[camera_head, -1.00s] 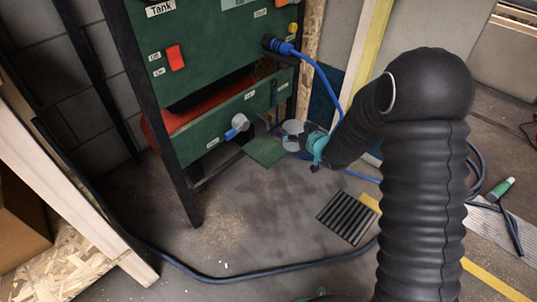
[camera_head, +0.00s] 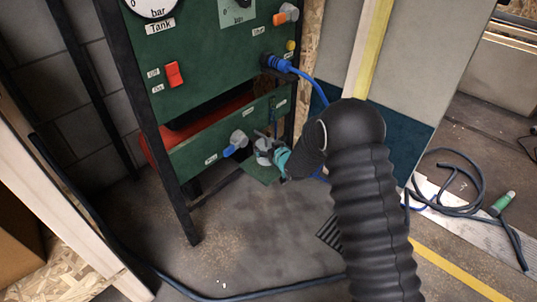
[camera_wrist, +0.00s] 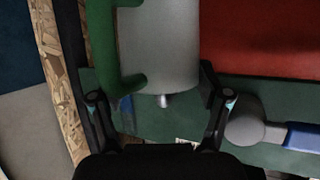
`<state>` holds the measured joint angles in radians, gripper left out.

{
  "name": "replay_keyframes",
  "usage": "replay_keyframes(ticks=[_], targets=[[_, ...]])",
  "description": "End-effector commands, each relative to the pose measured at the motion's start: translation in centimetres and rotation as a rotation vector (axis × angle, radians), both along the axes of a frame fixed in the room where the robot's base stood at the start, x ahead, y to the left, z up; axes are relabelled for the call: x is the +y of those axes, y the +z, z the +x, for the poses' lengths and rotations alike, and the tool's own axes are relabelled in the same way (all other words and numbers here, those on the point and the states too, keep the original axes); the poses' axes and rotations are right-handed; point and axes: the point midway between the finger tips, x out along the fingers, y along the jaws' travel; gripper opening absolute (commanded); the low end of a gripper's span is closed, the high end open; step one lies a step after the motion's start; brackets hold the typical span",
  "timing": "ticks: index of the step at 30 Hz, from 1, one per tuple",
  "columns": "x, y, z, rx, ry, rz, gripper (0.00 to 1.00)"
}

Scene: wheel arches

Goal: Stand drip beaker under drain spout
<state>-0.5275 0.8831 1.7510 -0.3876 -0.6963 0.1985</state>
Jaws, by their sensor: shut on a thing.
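My gripper (camera_head: 277,156) is low in front of the green rig's lower panel, right of a valve with a blue lever (camera_head: 236,145). It is shut on a pale grey cylindrical vessel, which I take for the drip beaker (camera_head: 263,149). In the wrist view the beaker (camera_wrist: 158,55) lies between the fingers (camera_wrist: 160,98), with a green handle-like bar (camera_wrist: 104,45) at its left. A small metal stub (camera_wrist: 163,101) shows at the beaker's edge; it may be the drain spout, but I cannot tell whether it is above the beaker's opening.
The rig's black leg (camera_head: 170,160) stands at the left. A dark hose (camera_head: 255,293) crosses the floor in front. A blue hose (camera_head: 311,86) hangs right of the rig, near my arm.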

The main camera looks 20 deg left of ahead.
Motion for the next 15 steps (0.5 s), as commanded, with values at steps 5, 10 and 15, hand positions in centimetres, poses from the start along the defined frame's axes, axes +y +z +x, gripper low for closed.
replay_keyframes(ticks=[5, 10, 15], targets=[[0.0, -2.7, 0.0, 0.000, 0.000, -0.001, 0.40], [0.0, -3.1, 0.0, -0.001, 0.000, 0.000, 0.40], [0.0, -3.2, 0.0, -0.001, 0.000, -0.001, 0.40]])
